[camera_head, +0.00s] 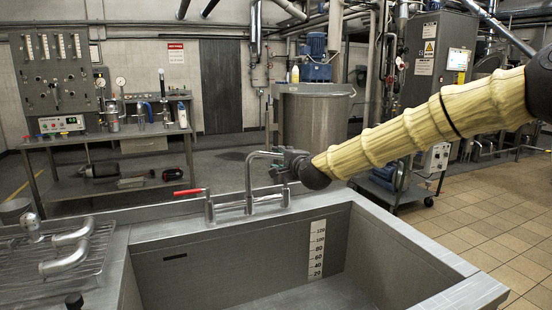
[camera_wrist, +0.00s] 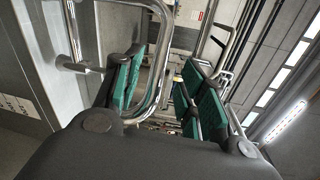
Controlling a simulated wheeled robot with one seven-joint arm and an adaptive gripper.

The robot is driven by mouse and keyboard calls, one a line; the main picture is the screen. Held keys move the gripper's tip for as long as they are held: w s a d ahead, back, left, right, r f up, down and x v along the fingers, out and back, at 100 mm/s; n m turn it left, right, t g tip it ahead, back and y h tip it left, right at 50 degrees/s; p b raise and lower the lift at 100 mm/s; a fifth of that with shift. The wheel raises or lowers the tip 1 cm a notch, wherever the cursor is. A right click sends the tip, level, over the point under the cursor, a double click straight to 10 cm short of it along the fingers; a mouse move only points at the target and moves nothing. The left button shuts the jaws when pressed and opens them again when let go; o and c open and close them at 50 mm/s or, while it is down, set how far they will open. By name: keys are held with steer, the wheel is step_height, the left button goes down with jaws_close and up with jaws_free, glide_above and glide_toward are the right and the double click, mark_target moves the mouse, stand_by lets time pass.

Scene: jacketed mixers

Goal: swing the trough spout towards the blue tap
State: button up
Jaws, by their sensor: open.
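The trough (camera_head: 240,262) is a grey metal basin with a chrome mixer on its back rim. The chrome spout (camera_head: 250,172) rises from the mixer and bends right at its top, towards my gripper (camera_head: 284,166). A red-handled tap (camera_head: 190,192) is at the mixer's left end. No blue tap can be made out; my gripper and arm cover part of the area right of the spout. In the wrist view, my gripper (camera_wrist: 165,88) is open, with green pads. The curved chrome spout (camera_wrist: 164,45) passes between the fingers, nearer the left pad; contact cannot be told.
A wire rack with chrome pipe fittings (camera_head: 68,248) lies on the left ledge. A white scale strip (camera_head: 317,250) is on the trough's back inner wall. Behind stand a bench (camera_head: 120,186) and a jacketed mixer (camera_head: 312,118). The trough's inside looks empty.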

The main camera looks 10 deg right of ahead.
steer(key=shift+v, duration=2.6)
steer(key=shift+r, duration=0.1)
